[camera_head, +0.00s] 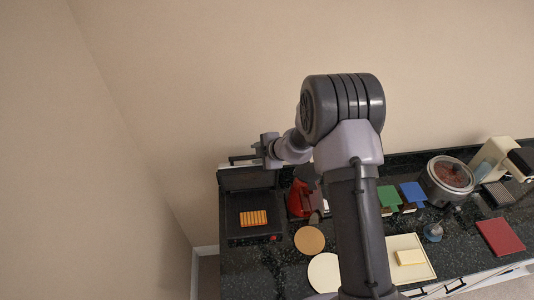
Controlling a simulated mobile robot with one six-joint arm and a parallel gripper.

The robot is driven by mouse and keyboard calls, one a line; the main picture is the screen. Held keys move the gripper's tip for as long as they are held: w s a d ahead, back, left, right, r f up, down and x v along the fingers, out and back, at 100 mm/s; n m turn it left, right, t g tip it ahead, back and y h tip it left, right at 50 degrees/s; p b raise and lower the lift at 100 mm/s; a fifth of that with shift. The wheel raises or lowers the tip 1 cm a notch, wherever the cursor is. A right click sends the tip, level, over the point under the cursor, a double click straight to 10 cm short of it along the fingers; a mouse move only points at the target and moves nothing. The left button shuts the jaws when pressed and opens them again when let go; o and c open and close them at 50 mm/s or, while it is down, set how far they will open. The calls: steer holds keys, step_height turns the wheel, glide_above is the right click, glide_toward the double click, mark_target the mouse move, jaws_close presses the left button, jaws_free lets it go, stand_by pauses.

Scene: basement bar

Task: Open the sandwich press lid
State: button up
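The black sandwich press stands at the left end of the dark counter. Its lower plate (237,208) is exposed, with an orange striped item (253,217) lying on it and a small red spot at its front right. The lid (246,180) is raised and stands up at the back, by the wall. My gripper (256,156) is at the lid's upper edge, by a dark bar that sticks out to the left. The fingers are small and dark here, so I cannot tell whether they are closed or touching the lid.
A red appliance (298,198) stands just right of the press. A brown round board (309,240) and a cream disc (324,272) lie in front. My arm hides the counter's middle. To its right are a tray (421,270), a pot (447,181) and a coffee machine (493,160).

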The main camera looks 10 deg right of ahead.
steer(key=v, duration=0.9)
steer(key=shift+a+r, duration=0.1)
steer(key=s+a+f+n+g+y+b, duration=0.1)
steer(key=s+a+f+n+b, duration=0.15)
steer(key=s+n+b, duration=0.7)
steer(key=s+a+f+n+y+b, duration=0.1)
steer(key=s+a+f+n+b, duration=0.2)
steer(key=n+b, duration=1.05)
steer(key=s+d+f+n+h+b, duration=0.2)
steer(key=s+f+n+b, duration=0.6)
steer(key=n, duration=0.4)
steer(key=s+d+f+n+h+b, duration=0.3)
steer(key=s+f+n+b, duration=0.4)
steer(key=s+n+b, duration=0.4)
steer(key=shift+s+d+f+n+g, duration=0.4)
steer(key=shift+s+d+n, duration=0.5)
steer(key=shift+s+n, duration=0.15)
